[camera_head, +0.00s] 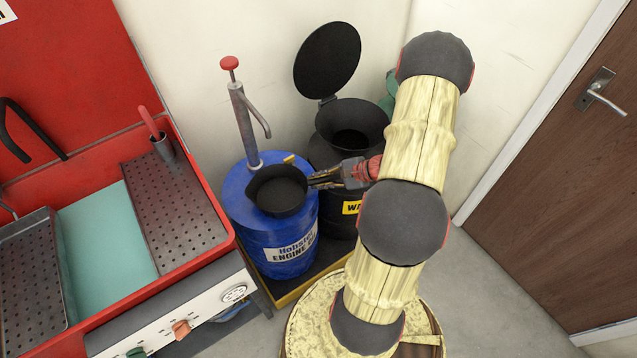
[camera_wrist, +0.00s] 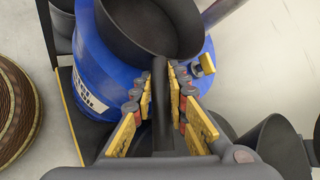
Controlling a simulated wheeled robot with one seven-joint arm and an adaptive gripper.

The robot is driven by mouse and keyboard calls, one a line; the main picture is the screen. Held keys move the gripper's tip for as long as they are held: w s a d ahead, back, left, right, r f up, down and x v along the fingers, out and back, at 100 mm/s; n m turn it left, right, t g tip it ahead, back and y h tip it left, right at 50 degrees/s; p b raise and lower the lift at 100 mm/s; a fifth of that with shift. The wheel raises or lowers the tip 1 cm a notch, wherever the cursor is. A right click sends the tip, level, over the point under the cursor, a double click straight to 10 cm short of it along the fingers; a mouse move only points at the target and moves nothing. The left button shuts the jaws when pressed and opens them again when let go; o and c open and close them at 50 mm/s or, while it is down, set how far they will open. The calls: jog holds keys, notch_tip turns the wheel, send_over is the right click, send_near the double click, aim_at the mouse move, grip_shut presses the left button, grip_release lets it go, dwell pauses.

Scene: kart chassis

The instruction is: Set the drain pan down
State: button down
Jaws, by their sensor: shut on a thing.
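The drain pan (camera_head: 279,191) is a dark round pan with a handle. In the head view it is over the top of the blue engine oil drum (camera_head: 283,236). My gripper (camera_head: 316,180) is shut on the pan's handle from the right. In the wrist view the pan (camera_wrist: 150,30) is at the top and its handle runs down between the yellow-padded fingers of my gripper (camera_wrist: 160,88). The pan looks roughly level. I cannot tell whether its underside touches the drum top.
A hand pump (camera_head: 240,115) rises from the drum behind the pan. A black waste drum with a wide funnel (camera_head: 332,122) and raised lid (camera_head: 327,60) stands to the right. A red parts washer (camera_head: 215,215) is on the left. Floor (camera_head: 500,290) is clear before the brown door (camera_head: 570,190).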

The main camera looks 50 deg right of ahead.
jog(key=shift+r, duration=0.1)
jog(key=c, duration=1.7)
grip_release()
jog(key=shift+c, duration=0.2)
